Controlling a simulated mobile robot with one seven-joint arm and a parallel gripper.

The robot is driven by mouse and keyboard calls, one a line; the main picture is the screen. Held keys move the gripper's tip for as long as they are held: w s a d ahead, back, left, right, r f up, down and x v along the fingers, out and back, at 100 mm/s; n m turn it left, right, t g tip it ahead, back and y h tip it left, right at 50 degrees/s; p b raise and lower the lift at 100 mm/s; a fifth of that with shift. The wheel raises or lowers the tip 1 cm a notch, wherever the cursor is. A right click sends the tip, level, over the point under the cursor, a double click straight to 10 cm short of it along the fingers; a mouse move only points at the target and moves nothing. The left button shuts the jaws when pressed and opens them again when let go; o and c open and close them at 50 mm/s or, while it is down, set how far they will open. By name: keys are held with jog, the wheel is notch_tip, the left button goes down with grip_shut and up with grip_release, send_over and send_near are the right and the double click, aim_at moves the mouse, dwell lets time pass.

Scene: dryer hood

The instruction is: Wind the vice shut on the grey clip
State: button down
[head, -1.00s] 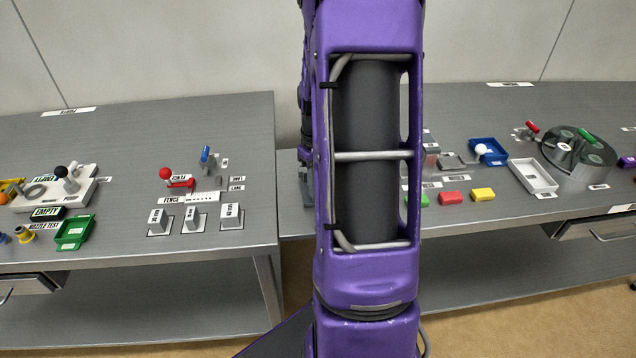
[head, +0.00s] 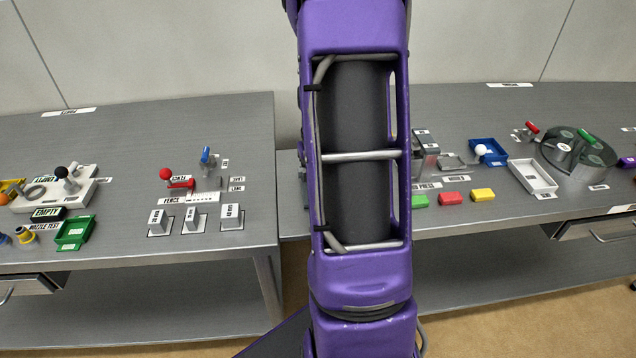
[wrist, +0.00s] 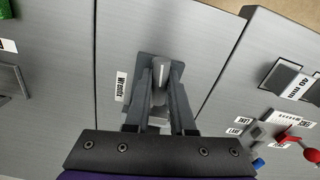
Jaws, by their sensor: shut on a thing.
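In the wrist view my gripper (wrist: 160,82) is closed around a grey upright post-like piece (wrist: 161,70). This piece stands at a dark grey base plate (wrist: 148,58) on the bench, beside a white label that seems to read "Wrench". Whether the piece is lifted clear of the plate I cannot tell. In the head view my purple arm hides the gripper and what it holds. I cannot pick out the vice or the grey clip in either view.
The left bench (head: 120,130) holds a red-knobbed lever (head: 166,174) and several grey blocks. The right bench (head: 500,210) holds red (head: 451,198) and yellow (head: 483,195) blocks, a white tray (head: 533,176) and a round dark turntable (head: 580,160). A gap separates the benches.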

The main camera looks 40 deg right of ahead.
jog(key=shift+m, duration=0.4)
jog(key=shift+m, duration=1.2)
jog(key=shift+m+p, duration=0.45)
jog(key=shift+m, duration=0.75)
jog(key=shift+r+m+p, duration=0.1)
jog(key=shift+m+p, duration=0.2)
jog(key=shift+m, duration=0.9)
